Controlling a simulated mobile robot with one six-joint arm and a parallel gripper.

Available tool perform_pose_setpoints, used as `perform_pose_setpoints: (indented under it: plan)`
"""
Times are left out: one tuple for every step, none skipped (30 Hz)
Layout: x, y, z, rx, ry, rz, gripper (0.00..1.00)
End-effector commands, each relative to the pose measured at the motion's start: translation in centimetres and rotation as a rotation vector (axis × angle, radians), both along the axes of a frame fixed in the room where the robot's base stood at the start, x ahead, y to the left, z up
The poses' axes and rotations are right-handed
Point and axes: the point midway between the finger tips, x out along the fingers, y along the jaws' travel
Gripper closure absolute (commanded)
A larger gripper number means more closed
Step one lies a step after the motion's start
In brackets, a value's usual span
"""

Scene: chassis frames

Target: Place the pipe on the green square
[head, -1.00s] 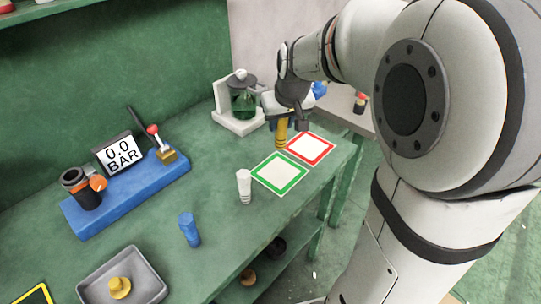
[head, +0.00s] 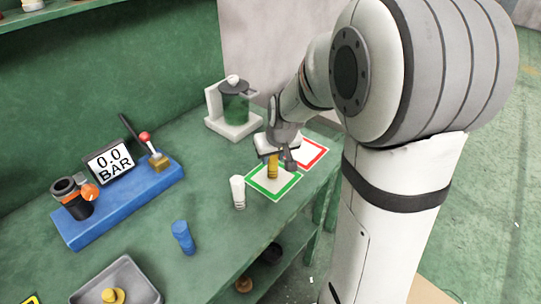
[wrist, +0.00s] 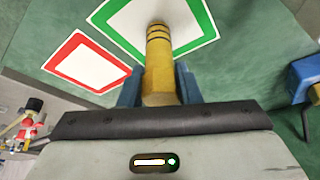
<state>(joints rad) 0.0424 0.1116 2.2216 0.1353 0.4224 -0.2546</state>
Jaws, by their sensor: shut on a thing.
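A yellow pipe (head: 272,168) with dark bands near its lower end is upright between the fingers of my gripper (head: 274,158). In the wrist view the pipe (wrist: 158,65) sits between the blue fingers of the gripper (wrist: 158,86), which are shut on it. The green square (head: 264,187) is a green-bordered white patch on the bench, also in the wrist view (wrist: 205,42). The pipe's lower end appears over the white inside of the green square; I cannot tell whether it touches. The gripper hides the pipe's top in the head view.
A red square (head: 318,152) lies beside the green one. A white cylinder (head: 238,192) stands close to its left, with a blue cylinder (head: 184,237) farther left. A blue pressure station (head: 125,200), a jar stand (head: 234,122) and a grey tray (head: 120,283) are also on the bench.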

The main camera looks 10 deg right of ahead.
Motion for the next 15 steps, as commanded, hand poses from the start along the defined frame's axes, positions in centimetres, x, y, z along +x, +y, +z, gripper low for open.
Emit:
perform_pose_setpoints:
  plan:
    - [0.03,0.01,-0.19,0.0,-0.001,0.0,0.97]
    - [0.03,0.01,-0.33,0.0,-0.001,0.0,0.97]
    - [0.0,0.02,-0.38,0.0,0.0,0.0,0.69]
    - [0.01,0.02,-0.27,0.0,0.0,0.0,0.66]
    - [0.01,0.02,-0.24,0.0,0.0,0.001,0.64]
    - [0.01,0.03,-0.24,0.0,0.0,0.001,0.6]
    - [0.01,0.03,-0.24,0.0,0.0,0.001,0.58]
    - [0.0,0.03,-0.25,0.0,0.0,0.001,0.56]
    - [0.01,0.04,-0.24,0.0,0.0,0.001,0.52]
    - [0.01,0.04,-0.24,0.0,0.0,0.001,0.5]
    - [0.01,0.04,-0.24,0.0,0.0,0.001,0.48]
    - [0.01,0.05,-0.24,0.0,0.0,0.001,0.48]
    - [0.01,0.05,-0.24,0.0,0.0,0.001,0.48]
    - [0.01,0.05,-0.24,0.0,0.0,0.001,0.48]
    - [0.01,0.06,-0.24,0.0,0.0,0.001,0.48]
